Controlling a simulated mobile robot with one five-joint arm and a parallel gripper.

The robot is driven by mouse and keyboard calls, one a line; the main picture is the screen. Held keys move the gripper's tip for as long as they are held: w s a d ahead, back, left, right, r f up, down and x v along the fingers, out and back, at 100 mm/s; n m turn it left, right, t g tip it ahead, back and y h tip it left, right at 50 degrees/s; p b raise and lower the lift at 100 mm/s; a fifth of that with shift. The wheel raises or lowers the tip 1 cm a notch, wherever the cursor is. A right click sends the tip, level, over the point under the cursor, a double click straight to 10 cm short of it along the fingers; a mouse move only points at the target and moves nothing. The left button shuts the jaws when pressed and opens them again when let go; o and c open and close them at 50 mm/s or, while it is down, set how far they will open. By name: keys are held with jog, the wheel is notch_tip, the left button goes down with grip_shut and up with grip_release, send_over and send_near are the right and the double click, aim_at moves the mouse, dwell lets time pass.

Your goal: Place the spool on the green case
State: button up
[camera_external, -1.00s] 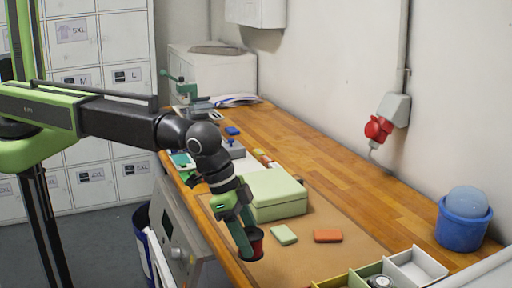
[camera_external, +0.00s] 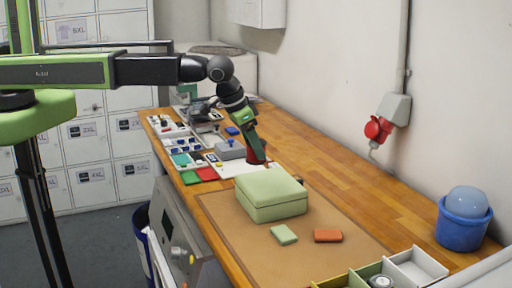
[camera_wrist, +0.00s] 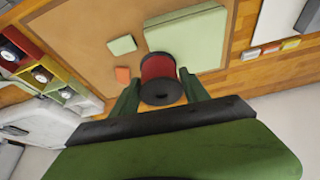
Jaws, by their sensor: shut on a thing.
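The spool, dark red with black ends, is between the fingers of my gripper (camera_wrist: 160,92) in the wrist view; the spool (camera_wrist: 158,68) shows there with its black end toward the camera. In the external view my gripper (camera_external: 256,158) points down beyond the far side of the green case, with the spool (camera_external: 254,157) partly hidden between its fingers. The pale green case (camera_external: 272,195) is a closed box on the brown mat; it also shows in the wrist view (camera_wrist: 190,38). Whether the spool is above or behind the case's far edge is hard to tell.
A small green block (camera_external: 284,234) and an orange block (camera_external: 328,236) lie on the mat (camera_external: 245,232) in front of the case. A divided tray (camera_external: 385,272) is at front. Small parts lie at the far left.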

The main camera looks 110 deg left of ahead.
jog(key=a+f+b, duration=0.2)
jog(key=a, duration=0.1)
jog(key=w+a+f+b, duration=0.1)
jog(key=a+f+b, duration=0.1)
jog(key=a, duration=0.2)
jog(key=a+f+b, duration=0.3)
jog(key=shift+w+a, duration=0.35)
jog(key=shift+a, duration=0.05)
jog(key=shift+a+f, duration=0.1)
jog(key=shift+a, duration=0.3)
notch_tip(320, 180, down, 4)
jog(key=b, duration=0.4)
jog(key=shift+f, duration=0.15)
jog(key=shift+r, duration=0.25)
jog(key=shift+f, duration=0.15)
jog(key=o, duration=0.9)
jog(key=shift+f, duration=0.1)
jog(key=o, duration=0.5)
